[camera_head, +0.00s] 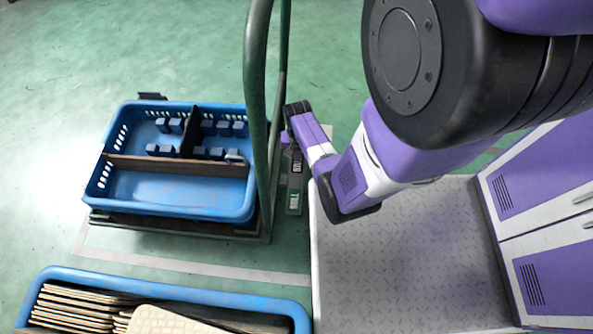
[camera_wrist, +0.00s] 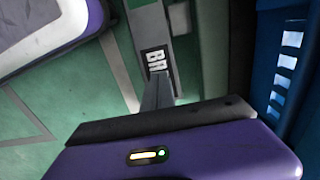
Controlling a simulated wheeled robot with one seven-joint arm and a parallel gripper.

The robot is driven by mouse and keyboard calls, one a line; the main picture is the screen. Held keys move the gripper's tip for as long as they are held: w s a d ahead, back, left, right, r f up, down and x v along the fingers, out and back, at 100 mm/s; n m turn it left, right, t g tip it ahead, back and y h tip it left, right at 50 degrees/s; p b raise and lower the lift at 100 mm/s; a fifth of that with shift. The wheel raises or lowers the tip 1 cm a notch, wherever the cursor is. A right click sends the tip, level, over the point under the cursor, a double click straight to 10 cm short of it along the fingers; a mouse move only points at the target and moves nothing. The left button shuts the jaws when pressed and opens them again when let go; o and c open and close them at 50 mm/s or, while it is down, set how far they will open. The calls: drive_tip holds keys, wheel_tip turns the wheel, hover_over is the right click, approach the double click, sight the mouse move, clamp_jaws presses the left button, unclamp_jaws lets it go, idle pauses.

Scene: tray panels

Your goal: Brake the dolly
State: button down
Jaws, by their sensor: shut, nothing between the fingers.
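The dolly (camera_head: 255,236) is a dark low platform with a green tube handle (camera_head: 256,70), standing left of my arm with a blue crate on it. A narrow grey brake bar (camera_head: 295,182) with a green end lies beside the dolly's handle side. It also shows in the wrist view (camera_wrist: 148,22), with a white-lettered label reading "BR", the rest hidden by my fingers. My gripper (camera_wrist: 157,78) is shut and empty, its fingers over the label; I cannot tell whether they touch the bar. In the head view my wrist and the handle partly hide the gripper.
The blue crate (camera_head: 170,107) has dividers and several blue-grey blocks. Another blue crate (camera_head: 180,281) with stacked tan panels stands at the bottom left. A grey textured platform (camera_head: 400,270) lies right of the bar. Green floor is clear at the upper left.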

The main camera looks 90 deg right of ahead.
drive_tip(key=shift+f+b, duration=1.25)
drive_tip(key=shift+f, duration=0.4)
idle(0.8)
wheel_tip(320, 180, up, 7)
drive_tip(key=p, duration=0.7)
drive_tip(key=shift+r, duration=0.1)
drive_tip(key=shift+s, duration=0.1)
idle(0.7)
